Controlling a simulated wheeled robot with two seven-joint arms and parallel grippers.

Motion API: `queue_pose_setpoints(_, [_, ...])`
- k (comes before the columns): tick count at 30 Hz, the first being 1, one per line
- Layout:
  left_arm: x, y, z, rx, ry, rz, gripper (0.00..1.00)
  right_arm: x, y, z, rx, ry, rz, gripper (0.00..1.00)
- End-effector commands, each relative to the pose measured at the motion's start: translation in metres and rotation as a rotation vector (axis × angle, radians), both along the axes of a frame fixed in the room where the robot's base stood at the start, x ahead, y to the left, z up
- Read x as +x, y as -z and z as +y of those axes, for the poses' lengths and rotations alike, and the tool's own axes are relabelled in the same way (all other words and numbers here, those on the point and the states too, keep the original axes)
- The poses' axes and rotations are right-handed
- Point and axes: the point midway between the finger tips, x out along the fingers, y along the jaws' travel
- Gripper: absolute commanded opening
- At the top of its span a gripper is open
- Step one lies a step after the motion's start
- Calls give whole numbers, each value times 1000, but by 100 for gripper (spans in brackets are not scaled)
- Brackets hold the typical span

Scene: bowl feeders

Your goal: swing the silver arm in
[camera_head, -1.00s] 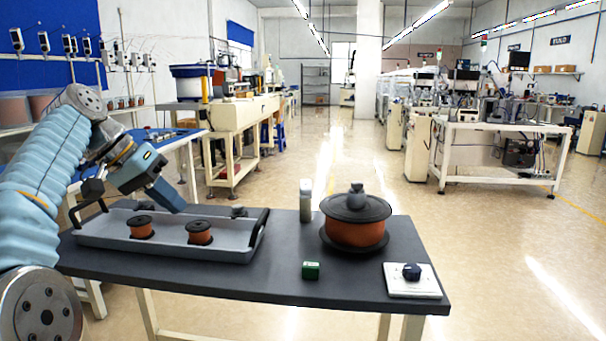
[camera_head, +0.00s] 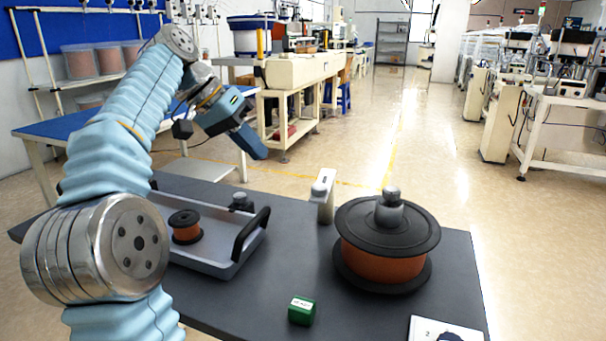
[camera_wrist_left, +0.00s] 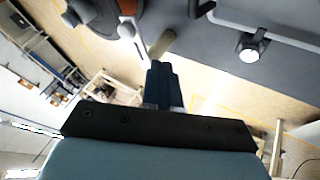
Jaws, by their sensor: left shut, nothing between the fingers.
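The silver arm (camera_head: 323,195) is a pale upright piece at the table's back edge, just left of the big copper spool (camera_head: 385,262). It also shows as a pale bar (camera_wrist_left: 162,44) in the left wrist view, ahead of the fingertips. My left gripper (camera_head: 256,148) is shut and empty. It hangs in the air up and left of the silver arm in the head view, apart from it. In the left wrist view its closed fingers (camera_wrist_left: 163,72) point toward the pale bar. My right gripper is out of view.
A grey tray (camera_head: 225,262) with dark handles stands on the left of the dark table (camera_head: 262,310) and holds a small copper spool (camera_head: 185,227). A green block (camera_head: 301,311) and a white dial plate (camera_head: 425,328) lie in front. The tabletop between tray and spool is clear.

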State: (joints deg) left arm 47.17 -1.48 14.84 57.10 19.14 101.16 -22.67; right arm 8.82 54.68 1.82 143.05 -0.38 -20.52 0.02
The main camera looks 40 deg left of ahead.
Motion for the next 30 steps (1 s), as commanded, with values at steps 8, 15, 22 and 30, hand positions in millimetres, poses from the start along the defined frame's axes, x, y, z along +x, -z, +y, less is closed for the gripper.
queue_pose_setpoints(8, [28, 51, -22, -1, 1, 4, 0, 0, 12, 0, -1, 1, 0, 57])
queue_pose_setpoints(15, [42, 62, -51, 1, 1, 1, 0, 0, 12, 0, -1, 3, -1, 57])
queue_pose_setpoints(22, [46, 62, -67, 1, 0, 0, 0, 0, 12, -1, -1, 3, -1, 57])
queue_pose_setpoints(30, [46, 62, -68, 0, 0, 0, 0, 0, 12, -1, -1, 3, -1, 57])
